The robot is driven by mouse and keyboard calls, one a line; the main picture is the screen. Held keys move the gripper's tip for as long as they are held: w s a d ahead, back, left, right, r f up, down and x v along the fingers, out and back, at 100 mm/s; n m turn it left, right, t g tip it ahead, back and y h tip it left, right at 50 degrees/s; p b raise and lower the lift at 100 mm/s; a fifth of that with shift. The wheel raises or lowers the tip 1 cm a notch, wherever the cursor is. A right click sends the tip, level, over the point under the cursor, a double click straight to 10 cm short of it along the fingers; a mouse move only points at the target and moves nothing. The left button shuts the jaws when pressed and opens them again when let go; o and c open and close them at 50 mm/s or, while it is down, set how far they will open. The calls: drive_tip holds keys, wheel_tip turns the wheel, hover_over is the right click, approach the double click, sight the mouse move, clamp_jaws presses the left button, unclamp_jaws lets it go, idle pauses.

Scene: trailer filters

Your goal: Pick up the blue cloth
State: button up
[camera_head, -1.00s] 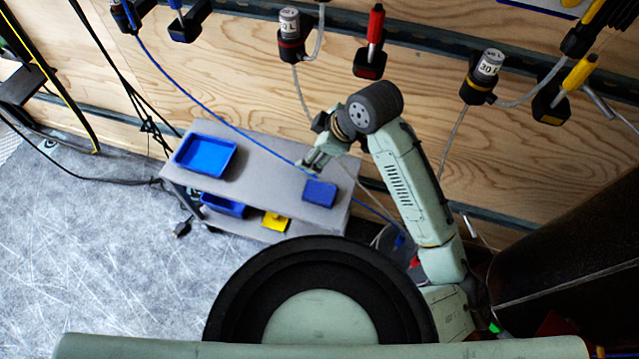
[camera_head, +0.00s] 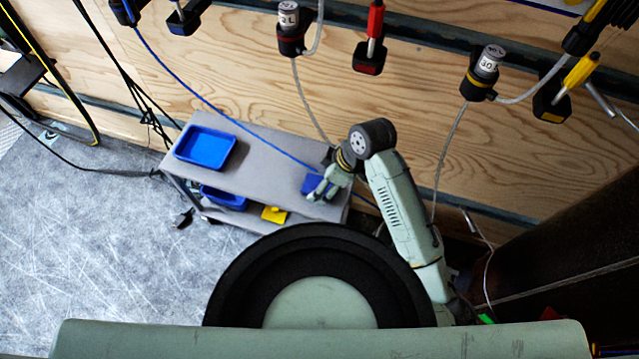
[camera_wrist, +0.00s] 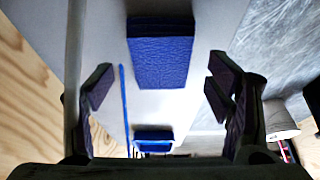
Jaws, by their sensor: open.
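The blue cloth (camera_head: 311,184) is a folded, flat rectangle on the right part of the grey cart top (camera_head: 262,171). In the wrist view the cloth (camera_wrist: 161,58) lies ahead of and between the fingers, with a dark blue folded edge at its top. My gripper (camera_head: 319,193) is over the cloth in the head view and hides part of it. In the wrist view my gripper (camera_wrist: 159,88) is open, its two dark finger pads wide apart with nothing between them. How high the fingers are above the cloth I cannot tell.
A blue tray (camera_head: 205,149) stands on the left of the cart top. A blue bin (camera_head: 224,197) and a yellow item (camera_head: 274,214) sit on the lower shelf. A blue hose (camera_head: 236,125) hangs across the cart near my gripper. The wooden wall (camera_head: 230,60) is close behind.

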drive_tip(key=shift+x, duration=1)
drive_tip(key=c, duration=1.1)
drive_tip(key=shift+r, duration=0.1)
drive_tip(key=shift+c, duration=0.2)
